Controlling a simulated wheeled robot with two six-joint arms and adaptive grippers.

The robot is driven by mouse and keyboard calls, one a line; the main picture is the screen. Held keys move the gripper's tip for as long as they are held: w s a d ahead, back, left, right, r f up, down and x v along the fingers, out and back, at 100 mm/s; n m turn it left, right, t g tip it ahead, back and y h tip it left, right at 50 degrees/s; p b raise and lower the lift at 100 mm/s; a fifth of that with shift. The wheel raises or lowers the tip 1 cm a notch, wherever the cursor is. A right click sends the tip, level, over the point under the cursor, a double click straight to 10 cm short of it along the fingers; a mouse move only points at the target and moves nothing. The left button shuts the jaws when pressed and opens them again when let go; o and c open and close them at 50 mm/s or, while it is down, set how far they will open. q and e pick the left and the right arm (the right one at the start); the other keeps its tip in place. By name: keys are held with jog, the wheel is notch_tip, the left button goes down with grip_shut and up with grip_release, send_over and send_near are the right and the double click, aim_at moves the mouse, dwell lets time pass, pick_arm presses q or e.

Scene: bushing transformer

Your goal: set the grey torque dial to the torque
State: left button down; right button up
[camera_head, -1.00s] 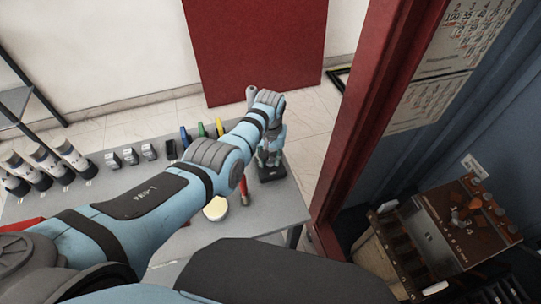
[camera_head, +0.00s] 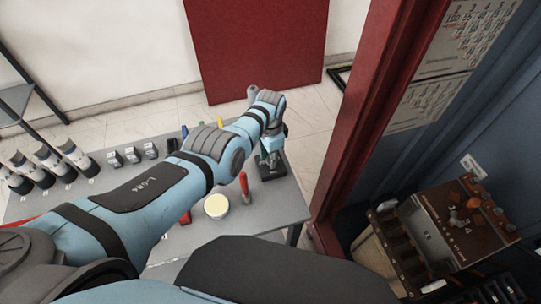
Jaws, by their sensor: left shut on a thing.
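My left arm reaches in from the left across the grey table. Its gripper (camera_head: 270,157) points down at a small dark box-like base (camera_head: 273,172) near the table's right end. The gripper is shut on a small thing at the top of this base. The wrist and fingers cover most of that thing, so I cannot make out a grey torque dial or its setting. My right gripper is not in view.
On the grey table (camera_head: 290,205) are a red-handled tool (camera_head: 245,188), a round pale-topped container (camera_head: 216,206), several small metal blocks (camera_head: 131,154) and several white-and-black cylinders (camera_head: 48,160). A red post (camera_head: 350,140) and a brown terminal box (camera_head: 465,220) stand at right.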

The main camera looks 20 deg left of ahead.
pick_arm(q)
jog(key=m, duration=0.3)
jog(key=shift+m, duration=2.2)
jog(key=shift+d, duration=0.1)
jog(key=c, duration=1.2)
grip_release()
jog(key=shift+w+f, duration=0.1)
jog(key=shift+c, duration=0.2)
jog(key=shift+w+r, duration=0.1)
jog(key=shift+r, duration=0.35)
notch_tip(320, 180, up, 11)
